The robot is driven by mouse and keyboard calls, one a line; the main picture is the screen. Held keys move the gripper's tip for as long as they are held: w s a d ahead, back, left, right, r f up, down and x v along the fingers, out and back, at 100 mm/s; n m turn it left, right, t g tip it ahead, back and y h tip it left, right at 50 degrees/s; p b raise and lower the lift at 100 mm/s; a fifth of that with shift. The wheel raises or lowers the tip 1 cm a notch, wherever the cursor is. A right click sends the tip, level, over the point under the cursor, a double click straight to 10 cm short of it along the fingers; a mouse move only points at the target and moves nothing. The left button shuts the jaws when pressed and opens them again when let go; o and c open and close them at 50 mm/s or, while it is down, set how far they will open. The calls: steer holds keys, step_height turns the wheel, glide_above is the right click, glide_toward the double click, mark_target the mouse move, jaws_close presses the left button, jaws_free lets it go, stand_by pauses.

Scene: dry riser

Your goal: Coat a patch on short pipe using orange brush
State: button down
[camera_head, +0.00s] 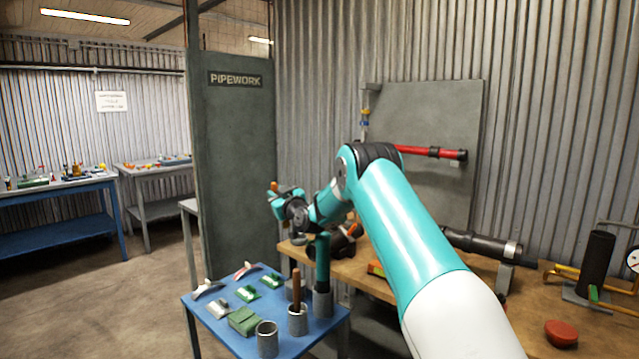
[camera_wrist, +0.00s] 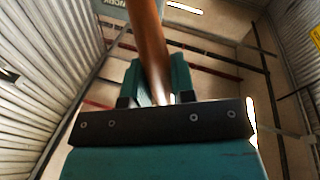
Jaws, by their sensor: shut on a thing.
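My gripper (camera_head: 280,198) is raised above the back of the blue table and is shut on an orange-brown handle. In the wrist view the handle (camera_wrist: 150,42) passes between the fingers (camera_wrist: 155,85). Its orange tip (camera_head: 274,187) shows in the head view; I take it for the orange brush, but its bristles cannot be made out. No coated patch can be made out.
The blue table (camera_head: 205,323) bears metal cups (camera_head: 267,340), one holding a brown-handled tool (camera_head: 296,288), and several small packets. A red pipe (camera_head: 425,151) crosses a grey panel (camera_head: 440,120). A black cylinder (camera_head: 597,262) and a red lid-like disc (camera_head: 561,331) stand at right.

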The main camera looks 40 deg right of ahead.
steer(key=s+d+r+m+h, duration=0.1)
steer(key=s+d, duration=0.2)
steer(key=d, duration=0.3)
steer(key=s+d+r+m+h, duration=0.1)
steer(key=s+d+h, duration=0.1)
steer(key=s+d, duration=0.3)
steer(key=shift+g, duration=0.3)
steer(key=shift+w+d+f, duration=0.2)
steer(key=shift+f, duration=0.75)
steer(key=shift+w+d+f, duration=0.25)
steer(key=shift+f, duration=0.7)
steer(key=shift+w+d+f, duration=0.2)
steer(key=shift+f, duration=0.75)
steer(key=shift+f+b, duration=1)
steer(key=shift+b, duration=0.25)
steer(key=shift+w, duration=0.1)
